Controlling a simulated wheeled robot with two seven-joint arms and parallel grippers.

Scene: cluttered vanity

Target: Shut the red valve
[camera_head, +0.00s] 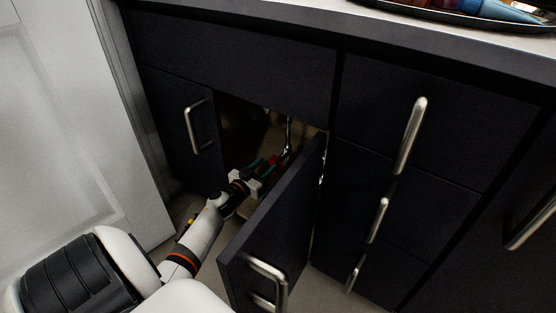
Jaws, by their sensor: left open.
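The red valve (274,159) is small and dark in the camera_head view, inside the open cabinet under the counter. A green part (257,163) sits just left of it. My left gripper (260,176) reaches into the cabinet from the lower left and is open. Its fingers are close to the red valve, just below it; I cannot tell whether they touch. The valve's exact handle angle is too small to tell. My right gripper is not in view.
The open cabinet door (275,225) stands right of my left arm. The other door (178,125) is on the left. A metal pipe (289,135) runs down behind the valve. Drawers with handles (411,135) are on the right, and a tray (450,12) is on the countertop.

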